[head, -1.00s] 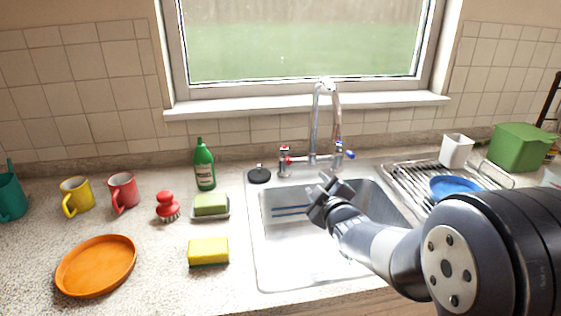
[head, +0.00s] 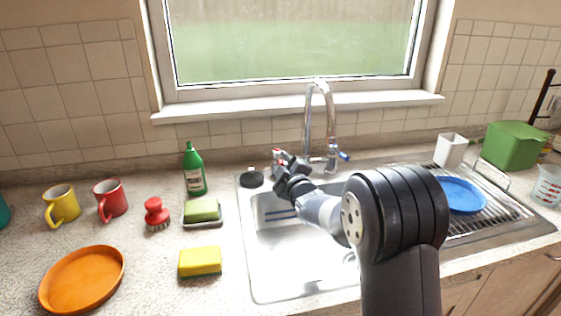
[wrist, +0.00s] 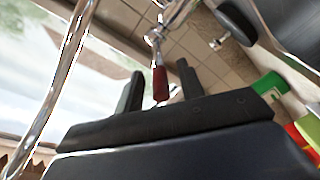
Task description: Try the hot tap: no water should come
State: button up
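The chrome tap (head: 309,128) stands behind the sink, with a tall curved spout. Its red-marked hot handle (head: 277,153) is on the left and its blue-marked handle (head: 344,156) on the right. My gripper (head: 283,165) is at the hot handle and partly hides it. In the wrist view the red lever (wrist: 160,83) lies between the two dark fingers of my gripper (wrist: 161,82). The fingers are open, with a gap visible on both sides of the lever. The chrome spout also shows in the wrist view (wrist: 62,85). No water stream is visible.
The steel sink basin (head: 280,272) is below my arm. A black plug (head: 251,178) lies left of the tap. A green bottle (head: 194,172), soap dish (head: 203,218) and sponge (head: 200,262) stand left. A drying rack (head: 482,219) with a blue plate (head: 461,194) is right.

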jog(key=shift+w+a, duration=0.2)
jog(key=shift+w, duration=0.2)
jog(key=shift+c, duration=0.6)
grip_shut()
